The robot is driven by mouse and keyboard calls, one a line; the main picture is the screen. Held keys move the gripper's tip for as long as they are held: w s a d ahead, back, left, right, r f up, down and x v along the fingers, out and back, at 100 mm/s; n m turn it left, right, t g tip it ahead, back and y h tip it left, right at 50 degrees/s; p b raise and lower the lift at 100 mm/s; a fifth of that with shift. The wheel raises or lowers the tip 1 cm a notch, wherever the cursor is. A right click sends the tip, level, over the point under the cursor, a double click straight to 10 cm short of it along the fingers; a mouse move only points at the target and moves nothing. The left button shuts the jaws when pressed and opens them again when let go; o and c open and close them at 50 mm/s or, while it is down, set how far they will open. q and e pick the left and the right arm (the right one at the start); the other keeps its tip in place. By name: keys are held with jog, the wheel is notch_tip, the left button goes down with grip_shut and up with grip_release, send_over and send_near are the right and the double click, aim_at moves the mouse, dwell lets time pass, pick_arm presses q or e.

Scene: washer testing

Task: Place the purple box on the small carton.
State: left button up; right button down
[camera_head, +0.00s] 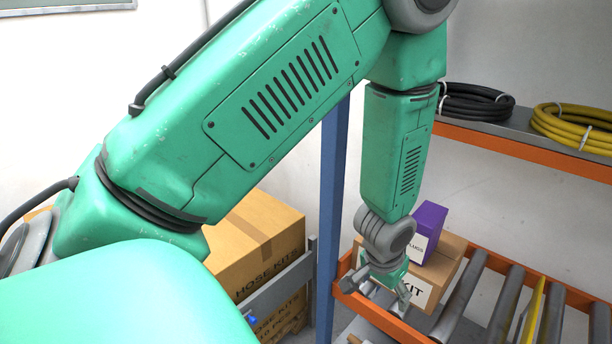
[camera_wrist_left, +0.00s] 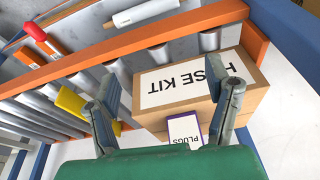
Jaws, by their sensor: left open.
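The purple box (camera_head: 431,219), with a white label, stands upright on top of the small brown carton (camera_head: 449,277) in the head view. The carton's white label ends in "KIT" and it sits on the roller rack. My left gripper (camera_head: 386,289) is open and empty, low in front of the carton's labelled face. In the left wrist view, the carton (camera_wrist_left: 252,98) shows upside down beyond the open fingers (camera_wrist_left: 162,78). The box's "PLUGS" label (camera_wrist_left: 185,129) shows there between the fingers, partly hidden by my gripper's body. My right gripper is out of view.
The orange-edged roller rack (camera_head: 567,294) holds a yellow piece (camera_head: 534,312) to the right. An upper shelf carries black hose (camera_head: 475,101) and yellow hose (camera_head: 574,122) coils. A blue post (camera_head: 332,190) and large cartons (camera_head: 255,241) stand left of the rack.

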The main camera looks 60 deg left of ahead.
pick_arm(q)
jog(key=s+d+f+m+g, duration=0.1)
jog(key=s+f, duration=0.5)
jog(key=s, duration=0.5)
jog(key=s+d+f+m+g, duration=0.1)
jog(key=s+d+f, duration=0.1)
jog(key=s+f, duration=0.5)
jog(key=s, duration=0.4)
jog(key=shift+s+f+h, duration=0.25)
jog(key=shift+s+h, duration=0.05)
jog(key=shift+s, duration=0.05)
notch_tip(320, 180, down, 10)
jog(key=b, duration=1)
jog(key=shift+w, duration=0.15)
